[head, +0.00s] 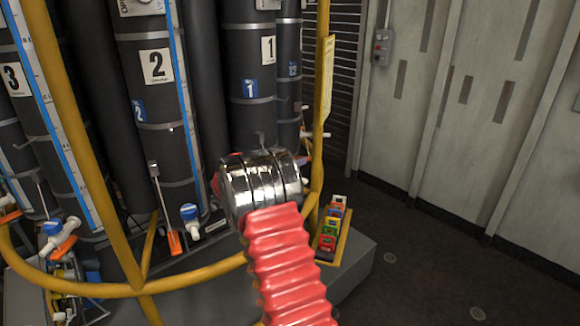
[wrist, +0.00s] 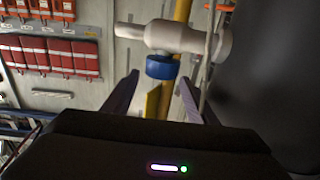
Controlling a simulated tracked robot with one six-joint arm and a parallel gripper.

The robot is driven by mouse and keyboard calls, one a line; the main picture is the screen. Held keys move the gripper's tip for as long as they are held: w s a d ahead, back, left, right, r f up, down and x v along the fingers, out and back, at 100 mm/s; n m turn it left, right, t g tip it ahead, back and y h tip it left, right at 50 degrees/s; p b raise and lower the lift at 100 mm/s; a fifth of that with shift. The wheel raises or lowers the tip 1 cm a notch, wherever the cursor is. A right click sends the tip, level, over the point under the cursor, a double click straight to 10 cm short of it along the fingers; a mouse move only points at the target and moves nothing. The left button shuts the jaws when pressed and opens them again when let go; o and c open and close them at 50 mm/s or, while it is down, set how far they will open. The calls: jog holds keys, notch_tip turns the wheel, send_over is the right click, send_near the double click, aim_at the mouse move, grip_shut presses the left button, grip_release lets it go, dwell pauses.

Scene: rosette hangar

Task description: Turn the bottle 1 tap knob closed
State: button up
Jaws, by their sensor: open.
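Bottle 1 (head: 240,115) is a tall dark cylinder with a white "1" label, right of bottle 2 (head: 150,95) in the head view. My arm hides its lower part there, and my gripper cannot be made out. In the wrist view a pale tap body (wrist: 160,37) lies across the top middle with a blue knob (wrist: 160,68) below it. My gripper (wrist: 158,85) is open, its two dark fingers on either side of the knob's lower end. A gap shows on both sides. I cannot tell whether the fingertips reach the knob's depth.
Yellow rails (head: 185,274) curve in front of the bottles. A rack of coloured items (head: 333,228) stands on the right of the grey plinth (head: 352,265). A blue-knobbed tap (head: 190,214) sits below bottle 2. The floor at right is clear. Red packs (wrist: 50,55) show in the wrist view.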

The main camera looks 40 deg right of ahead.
notch_tip(320, 180, up, 7)
dwell(0.3)
jog(key=shift+s, duration=0.1)
dwell(0.5)
